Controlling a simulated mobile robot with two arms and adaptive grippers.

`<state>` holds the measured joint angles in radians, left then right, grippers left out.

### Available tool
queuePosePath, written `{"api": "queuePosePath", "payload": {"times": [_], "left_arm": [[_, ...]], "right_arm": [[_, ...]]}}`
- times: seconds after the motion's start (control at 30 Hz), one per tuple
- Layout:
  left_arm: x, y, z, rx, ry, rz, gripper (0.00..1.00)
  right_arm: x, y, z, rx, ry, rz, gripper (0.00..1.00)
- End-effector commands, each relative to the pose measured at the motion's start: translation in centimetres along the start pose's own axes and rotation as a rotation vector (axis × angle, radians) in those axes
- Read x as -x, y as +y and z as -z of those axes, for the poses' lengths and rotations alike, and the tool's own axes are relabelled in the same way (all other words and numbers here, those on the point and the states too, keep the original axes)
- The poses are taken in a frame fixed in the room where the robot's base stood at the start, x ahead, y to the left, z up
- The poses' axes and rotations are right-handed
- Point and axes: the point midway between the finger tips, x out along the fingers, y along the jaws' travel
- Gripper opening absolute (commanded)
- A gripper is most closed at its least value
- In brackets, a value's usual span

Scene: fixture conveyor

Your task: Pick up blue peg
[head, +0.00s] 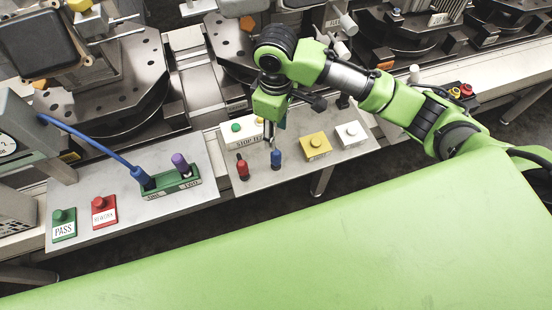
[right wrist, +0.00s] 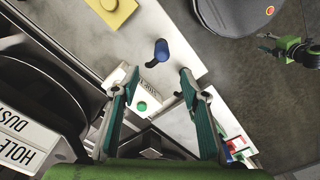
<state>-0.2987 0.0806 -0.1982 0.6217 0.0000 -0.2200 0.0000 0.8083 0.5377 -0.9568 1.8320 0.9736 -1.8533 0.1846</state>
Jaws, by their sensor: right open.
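The blue peg (head: 275,158) stands upright on the right-hand grey panel, to the right of a red peg (head: 243,168). It also shows in the right wrist view (right wrist: 161,51), beyond the fingertips. My right gripper (head: 271,134) points down just behind the blue peg, above the panel. In the right wrist view its two teal-padded fingers (right wrist: 158,86) are apart with nothing held between them. The red peg is not clear in the wrist view. A small green and black part at that view's right edge looks like my left arm; its jaws are too small to read.
A white box with a green button (head: 238,129) stands close to my right gripper. A yellow block (head: 315,145) and a white block (head: 351,134) stand right of the peg. The left panel (head: 125,225) bears a green holder with a blue cable and a purple peg (head: 181,163).

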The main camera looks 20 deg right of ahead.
Motion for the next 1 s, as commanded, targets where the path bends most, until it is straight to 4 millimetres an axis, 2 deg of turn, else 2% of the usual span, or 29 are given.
{"api": "queuePosePath", "payload": {"times": [0.1,0.3,0.57,0.8,1.0], "left_arm": [[0.3,0.0,0.0,0.000,0.000,0.000,0.40],[0.5,0.0,0.0,-0.001,-0.001,-0.001,0.40],[0.9,0.1,0.0,-0.002,-0.002,-0.001,0.40],[1.8,0.1,-0.1,-0.003,-0.003,-0.002,0.40],[1.9,0.1,-0.1,-0.003,-0.004,-0.002,0.40]], "right_arm": [[-2.5,-0.1,-0.2,-0.001,-0.005,0.003,0.41],[-6.0,-0.1,-0.1,0.000,-0.002,0.003,0.41],[-8.0,-0.2,0.0,0.000,0.000,0.003,0.41],[-11.6,-0.4,-0.1,-0.001,-0.001,0.001,0.41],[-12.7,-0.4,0.0,0.002,0.002,0.000,0.41]]}}
